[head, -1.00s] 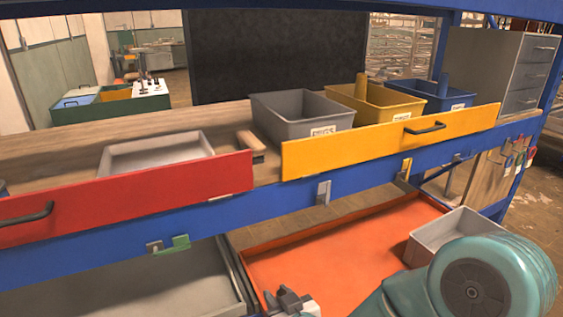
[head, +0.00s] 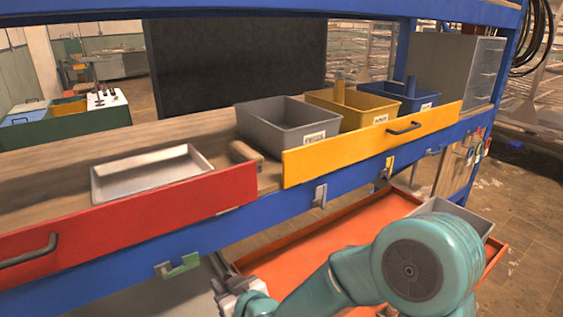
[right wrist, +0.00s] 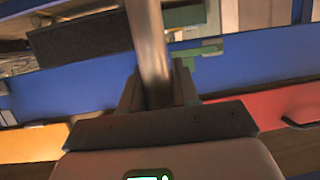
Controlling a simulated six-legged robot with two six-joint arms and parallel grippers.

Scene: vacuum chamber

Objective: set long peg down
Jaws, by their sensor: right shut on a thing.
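The long peg (right wrist: 148,40) is a smooth grey cylinder in the right wrist view. It runs from between my right gripper's fingers (right wrist: 157,88) up past the top edge of the picture. The right gripper is shut on it, and the peg's far end is out of view. In the head view my right gripper (head: 226,288) is low in the picture, in front of the bench and below the green bracket (head: 178,266). I cannot make out the peg clearly there. My left gripper is not in view.
The bench holds a shallow grey tray (head: 150,176), a brown cylinder (head: 243,153) and grey (head: 275,128), yellow (head: 365,118) and blue (head: 425,101) bins. Red (head: 130,212) and yellow (head: 350,152) fronts line its edge. An orange tray (head: 310,255) is below.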

